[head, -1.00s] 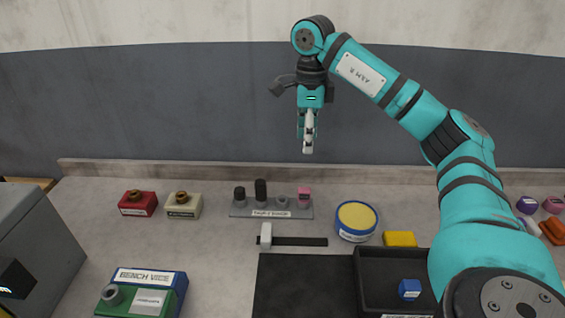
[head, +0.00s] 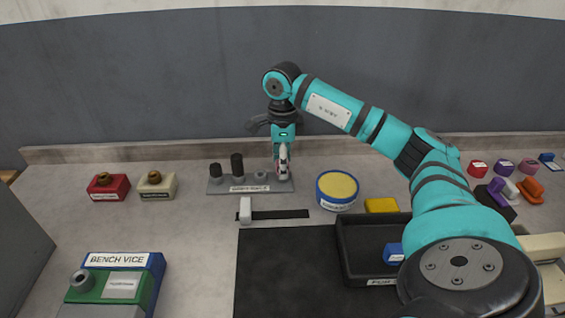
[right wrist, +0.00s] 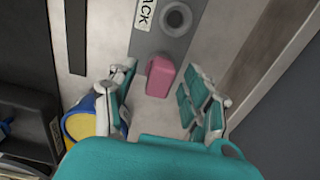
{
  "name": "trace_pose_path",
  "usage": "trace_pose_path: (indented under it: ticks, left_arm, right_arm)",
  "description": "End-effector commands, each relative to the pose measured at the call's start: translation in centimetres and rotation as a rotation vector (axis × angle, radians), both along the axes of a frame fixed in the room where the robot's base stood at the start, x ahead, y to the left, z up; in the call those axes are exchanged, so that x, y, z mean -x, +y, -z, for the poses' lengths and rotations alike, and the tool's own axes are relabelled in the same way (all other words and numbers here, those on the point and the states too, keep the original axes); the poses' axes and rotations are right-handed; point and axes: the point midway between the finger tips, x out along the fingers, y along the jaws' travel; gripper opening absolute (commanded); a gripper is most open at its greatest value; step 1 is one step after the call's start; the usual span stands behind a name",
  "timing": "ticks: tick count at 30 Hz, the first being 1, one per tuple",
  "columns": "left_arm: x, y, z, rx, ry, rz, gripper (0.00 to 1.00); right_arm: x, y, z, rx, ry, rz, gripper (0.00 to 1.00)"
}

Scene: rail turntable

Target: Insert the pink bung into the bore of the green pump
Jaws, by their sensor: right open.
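The pink bung (right wrist: 160,77) stands at the end of the grey rack (right wrist: 172,45) in the right wrist view. In the head view the bung is mostly hidden behind the fingers at the right end of the rack (head: 225,188). My right gripper (head: 283,172) points down over it. Its two fingers are spread on either side of the bung in the right wrist view, with gaps to it. The green pump (head: 98,288) sits in the blue bench vice (head: 155,276) at lower left, its grey ringed bore (head: 83,281) facing up. My left gripper is out of view.
Two dark pegs, one tall (head: 237,165), stand in the rack. A yellow-topped blue tin (head: 338,188) stands to its right. A slider with a white knob (head: 245,209) lies in front. A black tray (head: 348,262) and several coloured parts lie farther right.

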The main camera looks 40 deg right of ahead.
Motion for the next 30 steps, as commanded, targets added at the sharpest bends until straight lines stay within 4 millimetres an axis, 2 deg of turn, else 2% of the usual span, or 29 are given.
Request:
trace_pose_path:
  ticks: [8,20,22,23,27,30]
  left_arm:
    - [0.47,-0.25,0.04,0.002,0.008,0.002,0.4]
    - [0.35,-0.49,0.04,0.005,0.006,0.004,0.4]
    - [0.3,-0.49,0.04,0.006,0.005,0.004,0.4]
    - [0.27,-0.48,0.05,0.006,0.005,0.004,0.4]
    - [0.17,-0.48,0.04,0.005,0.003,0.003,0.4]
    - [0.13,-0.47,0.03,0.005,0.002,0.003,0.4]
  right_arm:
    - [0.02,-0.02,0.2,0.001,0.001,0.0,0.5]
    - [0.01,-0.02,0.18,0.001,0.001,0.0,0.0]
    - [0.01,-0.02,0.18,0.001,0.001,0.0,0.0]
    - [0.01,-0.02,0.18,0.001,0.001,0.0,0.19]
    - [0.01,-0.02,0.18,0.001,0.001,0.0,0.01]
    - [0.01,-0.02,0.17,0.001,0.001,0.0,0.0]
